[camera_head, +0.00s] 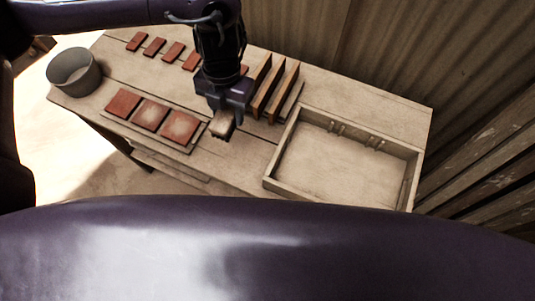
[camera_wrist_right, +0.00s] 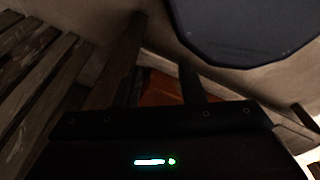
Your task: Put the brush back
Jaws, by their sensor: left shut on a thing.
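My left gripper (camera_head: 228,108) comes down over the middle of the table and is shut on the brush. Only a pale block-like end of the brush (camera_head: 222,125) shows below the jaws; the rest is hidden by the gripper. It is beside the board of red tiles, and I cannot tell whether it touches the table. A shallow wooden tray (camera_head: 270,184) with small pegs along its back wall stands to the right. My right gripper (camera_wrist_right: 162,80) shows in the right wrist view with its fingers apart; a reddish-orange surface shows between them, seemingly beyond.
Three red tiles (camera_head: 151,115) lie on a board at the front left. Several smaller red tiles (camera_head: 154,47) lie in a row behind. A grey bucket (camera_head: 75,72) stands at the left end. Upright wooden slats (camera_head: 273,92) stand between gripper and tray.

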